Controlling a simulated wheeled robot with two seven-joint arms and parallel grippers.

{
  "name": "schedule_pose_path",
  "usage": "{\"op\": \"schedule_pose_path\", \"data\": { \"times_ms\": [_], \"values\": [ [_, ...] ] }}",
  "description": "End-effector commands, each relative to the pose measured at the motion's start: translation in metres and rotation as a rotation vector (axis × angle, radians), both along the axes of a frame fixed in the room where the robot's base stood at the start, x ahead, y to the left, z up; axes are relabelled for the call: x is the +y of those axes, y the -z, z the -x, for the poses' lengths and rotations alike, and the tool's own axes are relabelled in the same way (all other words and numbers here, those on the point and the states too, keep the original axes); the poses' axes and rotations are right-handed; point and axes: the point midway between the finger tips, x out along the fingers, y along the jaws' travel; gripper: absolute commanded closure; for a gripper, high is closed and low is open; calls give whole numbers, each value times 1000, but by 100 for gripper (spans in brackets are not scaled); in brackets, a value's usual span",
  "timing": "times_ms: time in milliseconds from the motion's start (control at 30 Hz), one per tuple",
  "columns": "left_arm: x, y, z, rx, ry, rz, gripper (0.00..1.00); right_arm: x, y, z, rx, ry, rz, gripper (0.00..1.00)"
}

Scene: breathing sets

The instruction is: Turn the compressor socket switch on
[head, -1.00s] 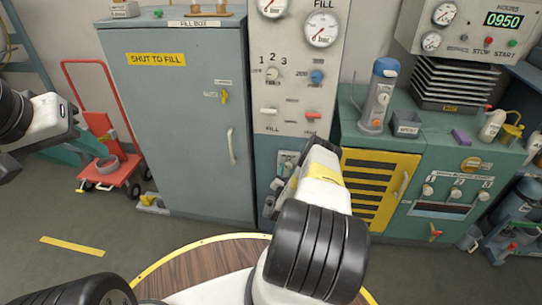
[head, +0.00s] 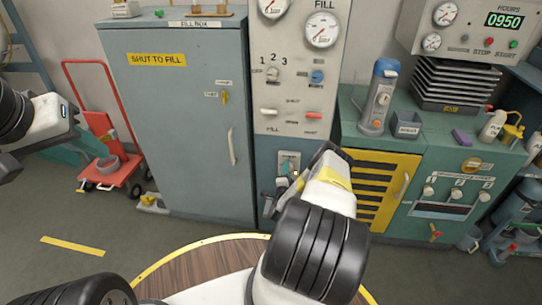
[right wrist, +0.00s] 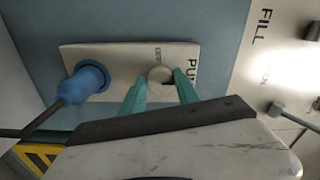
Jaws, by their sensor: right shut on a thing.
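The compressor socket plate is a pale panel low on the wall column (head: 289,158), left of my right gripper (head: 296,184). In the right wrist view the plate (right wrist: 120,57) holds a blue plug (right wrist: 88,80) with a dark cable at its left. A round pale switch knob (right wrist: 159,74) sits to the right of the plug, with small lettering beside it. My right gripper (right wrist: 160,84) has its green fingers on either side of the knob, shut on it. My left gripper (head: 80,145) is at the far left, away from the panel; its jaw opening is unclear.
The fill panel (head: 297,90) with gauges and levers rises above the socket. A grey-blue fill box (head: 185,120) stands left. A green bench with a yellow louvred door (head: 375,185) stands right. A red hand truck (head: 112,150) is at the left.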

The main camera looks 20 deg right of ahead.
Motion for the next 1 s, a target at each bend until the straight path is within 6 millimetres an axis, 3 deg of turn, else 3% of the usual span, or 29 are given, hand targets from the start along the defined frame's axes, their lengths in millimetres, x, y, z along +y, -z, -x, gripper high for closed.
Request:
{"op": "schedule_pose_path", "data": {
  "times_ms": [633, 667, 767, 1000],
  "values": [
    [0, 0, 0, 0, 0, 0, 64, 2, 2, 1, -25, -3, -49, 100],
    [0, 0, 0, 0, 0, 0, 64, 2, 2, 1, -25, -3, -49, 61],
    [0, 0, 0, 0, 0, 0, 64, 2, 2, 1, -24, -2, -48, 41],
    [0, 0, 0, 0, 0, 0, 64, 1, 1, 0, -26, -2, -46, 41]
  ]
}}
